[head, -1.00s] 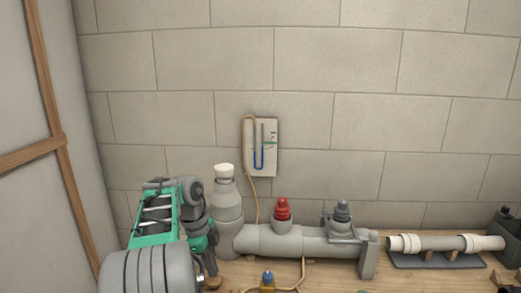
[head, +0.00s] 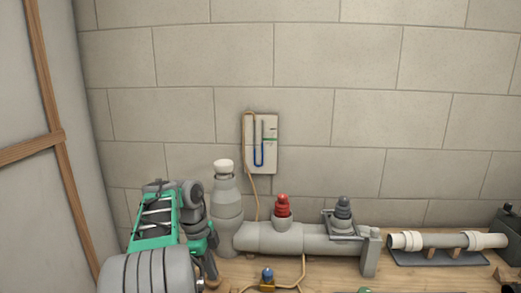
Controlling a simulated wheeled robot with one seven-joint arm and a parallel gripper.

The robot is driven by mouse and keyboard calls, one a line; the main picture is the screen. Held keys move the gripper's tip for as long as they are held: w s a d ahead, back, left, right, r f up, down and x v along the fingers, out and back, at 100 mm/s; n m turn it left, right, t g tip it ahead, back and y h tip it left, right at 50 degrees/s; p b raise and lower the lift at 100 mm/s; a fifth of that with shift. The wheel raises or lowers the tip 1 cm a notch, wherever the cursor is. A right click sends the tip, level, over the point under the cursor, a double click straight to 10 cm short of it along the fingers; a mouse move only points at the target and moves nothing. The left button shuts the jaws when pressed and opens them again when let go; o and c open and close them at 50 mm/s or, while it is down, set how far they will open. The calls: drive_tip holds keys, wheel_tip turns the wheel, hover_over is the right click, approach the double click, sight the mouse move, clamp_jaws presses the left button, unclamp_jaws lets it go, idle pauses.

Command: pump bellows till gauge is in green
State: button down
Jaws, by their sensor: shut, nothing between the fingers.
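The gauge (head: 261,143) is a pale panel on the block wall with a U-shaped tube holding blue liquid and a green mark on its right side. The blue fills the lower part of the tube; its exact level against the mark is too small to tell. A tan hose runs down from the panel. My gripper (head: 210,271) points down at the lower left, left of the grey pipe, small and partly hidden by my arm; it is shut and empty. I cannot make out the bellows; a bit of wood shows by the gripper at the frame's bottom edge.
A grey pipe assembly (head: 268,238) stands on the wooden bench, with a white-capped upright (head: 226,190), a red plug (head: 282,206) and a grey plug (head: 343,207). A small brass fitting with a blue top (head: 267,277) sits in front. A separate pipe (head: 445,242) lies on the right.

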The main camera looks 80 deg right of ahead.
drive_tip(key=shift+f+b, duration=0.4)
drive_tip(key=shift+f, duration=0.25)
drive_tip(key=shift+r+p, duration=1.65)
drive_tip(key=shift+r, duration=0.2)
